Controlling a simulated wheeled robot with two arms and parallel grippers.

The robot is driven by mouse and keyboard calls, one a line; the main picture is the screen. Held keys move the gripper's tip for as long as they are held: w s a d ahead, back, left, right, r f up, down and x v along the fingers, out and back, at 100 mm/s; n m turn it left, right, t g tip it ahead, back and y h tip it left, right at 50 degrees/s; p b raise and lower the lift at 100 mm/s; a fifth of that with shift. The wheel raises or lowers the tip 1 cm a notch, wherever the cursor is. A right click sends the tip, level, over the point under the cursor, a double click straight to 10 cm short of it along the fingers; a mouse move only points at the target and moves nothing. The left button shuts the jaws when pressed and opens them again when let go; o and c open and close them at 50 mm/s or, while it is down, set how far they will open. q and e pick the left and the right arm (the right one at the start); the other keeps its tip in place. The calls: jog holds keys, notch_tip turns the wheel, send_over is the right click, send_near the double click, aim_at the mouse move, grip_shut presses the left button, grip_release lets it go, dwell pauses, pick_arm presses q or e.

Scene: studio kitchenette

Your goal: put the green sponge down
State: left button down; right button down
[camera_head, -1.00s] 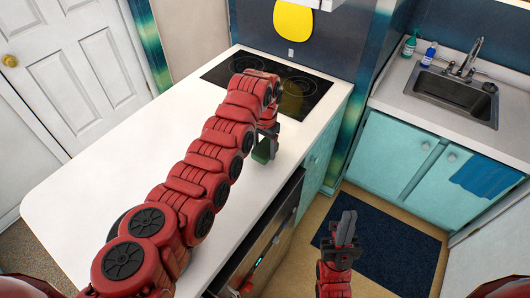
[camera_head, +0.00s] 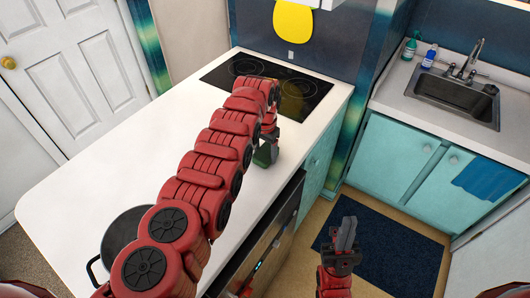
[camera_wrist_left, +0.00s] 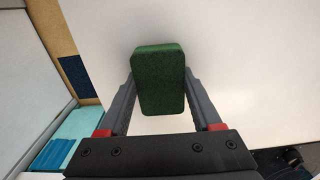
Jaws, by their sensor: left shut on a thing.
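The green sponge (camera_wrist_left: 160,80) is held between the two fingers of my left gripper (camera_wrist_left: 160,92) in the left wrist view, above or at the white countertop (camera_wrist_left: 230,50). In the head view the sponge (camera_head: 264,156) shows below the left gripper (camera_head: 268,140), near the counter's right edge and in front of the cooktop. I cannot tell whether the sponge touches the counter. My right gripper (camera_head: 346,236) is over the floor to the right of the counter, its fingers close together with nothing visible between them.
A black cooktop (camera_head: 300,92) is set into the counter's far end. A dark pot (camera_head: 118,232) stands at the near left, partly behind my arm. The sink (camera_head: 455,95) and bottles (camera_head: 430,56) are at the right. The left middle of the counter is clear.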

aim_at(265, 152)
pick_arm(q)
jog(key=shift+c, duration=0.3)
grip_release()
jog(key=shift+w+r+p, duration=0.1)
jog(key=shift+r+p, duration=0.2)
jog(key=shift+r, duration=0.15)
notch_tip(265, 152, up, 3)
jog(key=shift+f+p, duration=0.1)
jog(key=shift+p, duration=0.65)
jog(key=shift+r+b, duration=0.7)
jog(key=shift+b, duration=0.1)
notch_tip(265, 152, up, 7)
jog(key=b, duration=0.1)
jog(key=shift+s+b, duration=0.2)
jog(key=shift+b, duration=0.15)
